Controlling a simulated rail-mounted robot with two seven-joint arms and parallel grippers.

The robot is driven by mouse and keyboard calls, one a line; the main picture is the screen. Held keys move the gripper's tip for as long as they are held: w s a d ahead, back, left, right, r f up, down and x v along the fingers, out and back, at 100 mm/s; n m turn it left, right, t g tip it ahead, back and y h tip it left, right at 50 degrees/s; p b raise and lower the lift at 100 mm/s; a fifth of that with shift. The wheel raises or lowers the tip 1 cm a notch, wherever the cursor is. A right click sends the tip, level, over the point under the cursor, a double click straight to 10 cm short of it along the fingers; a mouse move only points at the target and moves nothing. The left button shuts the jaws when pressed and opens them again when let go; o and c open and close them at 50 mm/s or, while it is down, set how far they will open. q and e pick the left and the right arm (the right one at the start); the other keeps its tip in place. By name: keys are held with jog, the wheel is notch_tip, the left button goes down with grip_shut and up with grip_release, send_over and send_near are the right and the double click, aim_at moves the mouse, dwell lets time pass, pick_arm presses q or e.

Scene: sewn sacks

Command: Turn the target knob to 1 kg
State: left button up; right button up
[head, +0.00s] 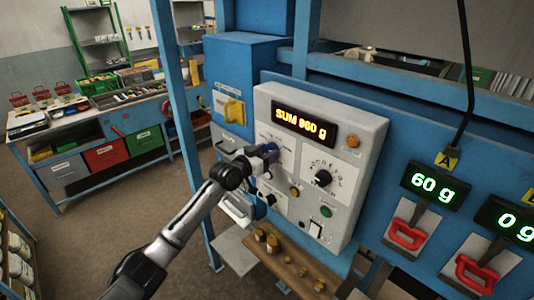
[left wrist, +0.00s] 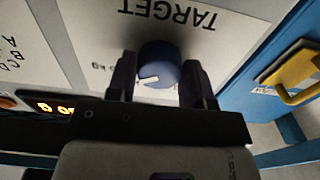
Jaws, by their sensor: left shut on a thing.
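The target knob (left wrist: 158,66) is round and blue with a white pointer mark. It sits on the grey control panel (head: 372,130), below a plate lettered TARGET, which appears upside down in the left wrist view. My left gripper (head: 265,156) is shut on the knob, with one finger on each side (left wrist: 158,82). In the head view the gripper hides most of the knob. My right gripper is not in view.
The panel display (head: 305,125) reads SUM 960 g. A black selector knob (head: 322,178) and several buttons are right of my gripper. A yellow handle (head: 234,110) is on the blue cabinet at left. Scale A's display (head: 436,187) reads 60 g. Brass weights (head: 272,243) stand on a shelf below.

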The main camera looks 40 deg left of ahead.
pick_arm(q)
jog(key=shift+n, duration=0.3)
jog(key=n+p, duration=0.3)
jog(key=n, duration=0.4)
jog(key=shift+r+n, duration=0.1)
jog(key=shift+n, duration=0.2)
jog(key=n+p, duration=0.2)
jog(key=n, duration=0.2)
jog(key=shift+d, duration=0.1)
jog(key=shift+n+p, duration=0.8)
jog(key=shift+n, duration=0.9)
jog(key=o, duration=0.9)
